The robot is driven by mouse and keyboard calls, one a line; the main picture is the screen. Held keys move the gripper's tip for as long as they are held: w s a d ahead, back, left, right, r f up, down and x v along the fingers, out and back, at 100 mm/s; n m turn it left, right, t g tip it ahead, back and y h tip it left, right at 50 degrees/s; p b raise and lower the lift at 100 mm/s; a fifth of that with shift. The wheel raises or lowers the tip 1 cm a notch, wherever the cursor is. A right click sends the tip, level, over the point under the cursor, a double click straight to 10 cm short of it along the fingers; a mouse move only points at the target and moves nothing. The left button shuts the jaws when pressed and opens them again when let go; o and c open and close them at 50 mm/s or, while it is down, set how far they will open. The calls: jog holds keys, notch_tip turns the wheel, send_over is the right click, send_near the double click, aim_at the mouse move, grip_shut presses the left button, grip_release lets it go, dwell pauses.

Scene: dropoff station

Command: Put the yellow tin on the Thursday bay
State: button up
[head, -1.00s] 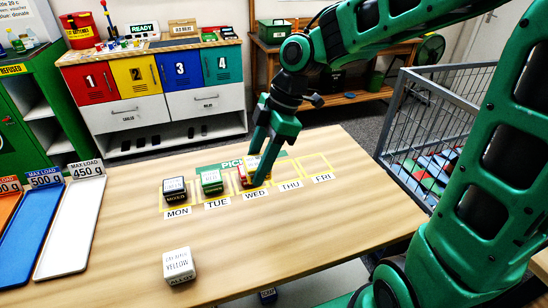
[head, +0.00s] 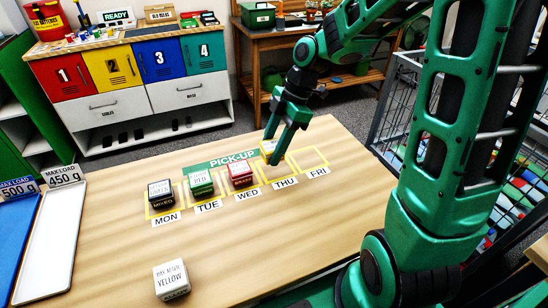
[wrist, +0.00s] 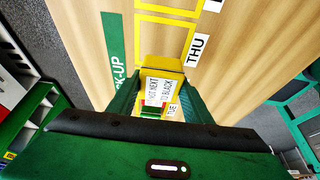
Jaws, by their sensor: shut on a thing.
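The yellow tin (head: 268,147) with a white label is between the fingers of my gripper (head: 273,150). In the wrist view the yellow tin (wrist: 163,68) shows between both fingers, its label reading "NOT NEXT TO BLACK". The gripper is shut on it. The Thursday bay (head: 290,180) is a yellow outline with a THU label; the tin is at or over its far left part. The fingers partly hide the tin, and I cannot tell whether it touches the table.
A black tin (head: 160,195) stands at MON, a green tin (head: 201,183) at TUE and a red tin (head: 240,176) at WED, close left of my gripper. The FRI bay (head: 323,167) is empty. A white tin (head: 171,279) stands at the table's front.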

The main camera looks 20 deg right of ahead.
aim_at(275, 168)
jog(key=shift+w+d+f, duration=0.25)
jog(key=shift+d+f, duration=0.15)
jog(key=shift+d, duration=0.2)
jog(key=shift+f, duration=2)
jog(key=o, duration=1.3)
jog(key=shift+f, duration=0.1)
jog(key=shift+c, duration=0.2)
jog(key=v, duration=1.2)
jog(key=s+d+m+h, duration=0.1)
jog(key=s+d+m, duration=0.3)
jog(key=s+m, duration=0.4)
jog(key=s+d+f+m+h, duration=0.1)
jog(key=s+d+m, duration=0.3)
jog(key=s+m, duration=0.4)
jog(key=s+d+m+h, duration=0.2)
jog(key=s+d+m, duration=0.2)
jog(key=s+m, duration=0.4)
jog(key=shift+s+d+f, duration=0.15)
jog(key=shift+s+d, duration=0.05)
jog(key=shift+d, duration=0.1)
